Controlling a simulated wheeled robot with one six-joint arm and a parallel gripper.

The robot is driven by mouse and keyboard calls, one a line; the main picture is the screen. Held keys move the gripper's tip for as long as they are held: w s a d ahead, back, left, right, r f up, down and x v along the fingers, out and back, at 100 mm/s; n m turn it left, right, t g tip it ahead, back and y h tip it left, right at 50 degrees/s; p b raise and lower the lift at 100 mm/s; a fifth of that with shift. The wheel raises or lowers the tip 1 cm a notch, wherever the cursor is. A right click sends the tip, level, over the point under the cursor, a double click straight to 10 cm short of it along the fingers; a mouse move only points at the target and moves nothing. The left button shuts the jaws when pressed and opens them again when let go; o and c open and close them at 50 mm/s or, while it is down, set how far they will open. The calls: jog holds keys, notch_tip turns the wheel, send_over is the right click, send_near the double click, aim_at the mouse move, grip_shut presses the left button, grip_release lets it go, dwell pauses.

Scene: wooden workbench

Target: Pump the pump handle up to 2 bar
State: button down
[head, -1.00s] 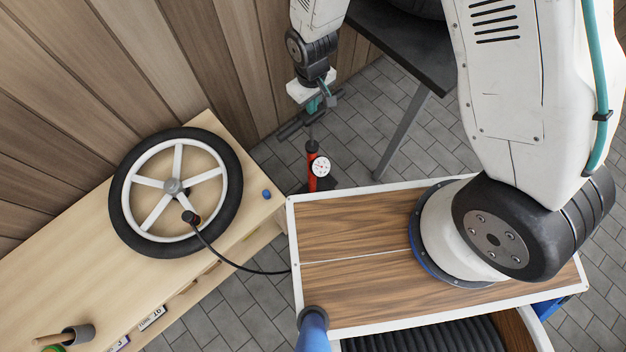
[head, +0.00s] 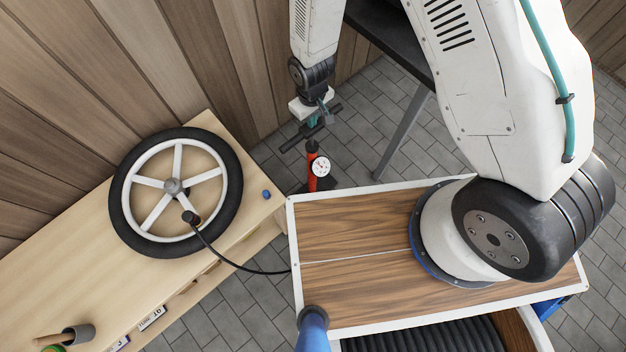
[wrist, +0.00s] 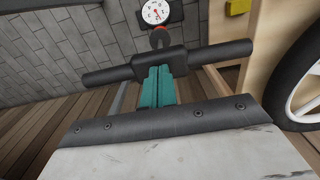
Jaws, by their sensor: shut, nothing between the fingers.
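The red floor pump (head: 312,165) stands on the paved floor beyond the cart, with its round white gauge (head: 320,167) facing up. The gauge also shows at the top of the wrist view (wrist: 155,12); its needle is too small to read. The black pump handle (head: 292,143) is a T-bar close above the pump body. It crosses the wrist view (wrist: 222,54). My gripper (head: 318,120) is over the middle of the handle. Its teal fingers (wrist: 157,84) are together, with nothing between them, and appear against the handle's centre block; I cannot tell whether they touch.
A spoked wheel (head: 229,203) lies on the light wooden bench (head: 60,285), and a black hose (head: 225,259) runs from it toward the cart. A blue cap (head: 266,194) sits by the bench edge. A dark table (head: 385,45) stands behind the pump.

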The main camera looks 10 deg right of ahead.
jog(key=shift+f, duration=4)
notch_tip(320, 180, up, 16)
jog(key=shift+r, duration=0.25)
jog(key=s+d+r+m, duration=0.2)
jog(key=s+d+r, duration=0.4)
jog(key=r, duration=0.6)
jog(key=s+d+r+m+t, duration=0.1)
jog(key=s+d+r+m, duration=0.1)
jog(key=s+d+r, duration=0.5)
jog(key=s+d+r+m, duration=0.2)
jog(key=s+d+r, duration=0.4)
jog(key=r, duration=1.2)
jog(key=shift+s+d+m, duration=0.25)
jog(key=shift+d+m, duration=0.15)
jog(key=shift+d, duration=0.55)
jog(key=shift+a, duration=0.1)
